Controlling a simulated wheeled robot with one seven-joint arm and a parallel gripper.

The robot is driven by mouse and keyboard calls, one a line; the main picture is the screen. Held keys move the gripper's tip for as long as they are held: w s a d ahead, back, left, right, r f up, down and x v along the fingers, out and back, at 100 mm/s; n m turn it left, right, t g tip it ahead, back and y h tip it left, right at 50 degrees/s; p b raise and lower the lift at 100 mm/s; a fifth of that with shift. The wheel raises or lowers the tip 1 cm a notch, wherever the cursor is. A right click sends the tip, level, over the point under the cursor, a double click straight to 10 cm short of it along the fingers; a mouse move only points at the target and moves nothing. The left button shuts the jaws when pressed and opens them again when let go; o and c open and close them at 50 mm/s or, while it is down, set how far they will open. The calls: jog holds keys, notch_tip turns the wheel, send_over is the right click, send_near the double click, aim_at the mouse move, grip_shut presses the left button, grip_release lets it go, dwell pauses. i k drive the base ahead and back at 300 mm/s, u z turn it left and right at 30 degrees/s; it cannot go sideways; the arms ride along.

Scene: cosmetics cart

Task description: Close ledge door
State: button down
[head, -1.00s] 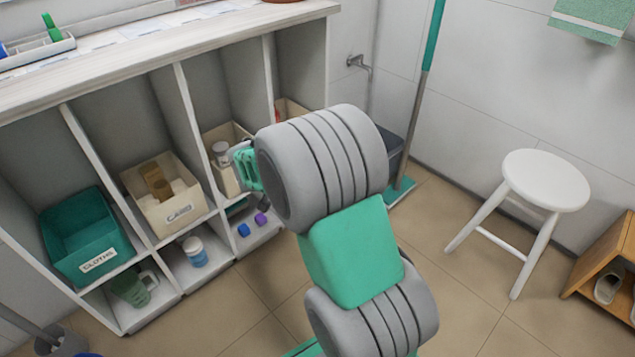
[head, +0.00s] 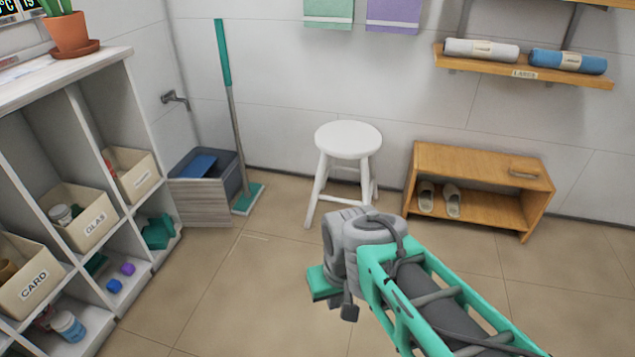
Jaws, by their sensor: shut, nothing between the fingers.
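A pale grey wood-grain panel (head: 203,202), which looks like the ledge door, stands out from the right end of the white shelf unit (head: 140,118) in the head view. It is swung open in front of a grey bin, and the lower right compartment beside it is uncovered. My gripper (head: 321,284) is at the middle of the view, over open floor, to the right of the panel and apart from it. It is small and partly hidden by my wrist. It is shut and holds nothing that I can see.
A grey bin (head: 229,172) and a teal-handled mop (head: 229,90) stand behind the panel. A white stool (head: 348,140) and a wooden shoe bench (head: 478,160) stand along the back wall. The tiled floor between shelf and stool is clear.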

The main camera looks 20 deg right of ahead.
aim_at(198, 202)
jog(key=z, duration=0.5)
jog(key=i, duration=1.35)
jog(key=u, duration=1.45)
jog(key=i, duration=0.95)
jog(key=u, duration=0.95)
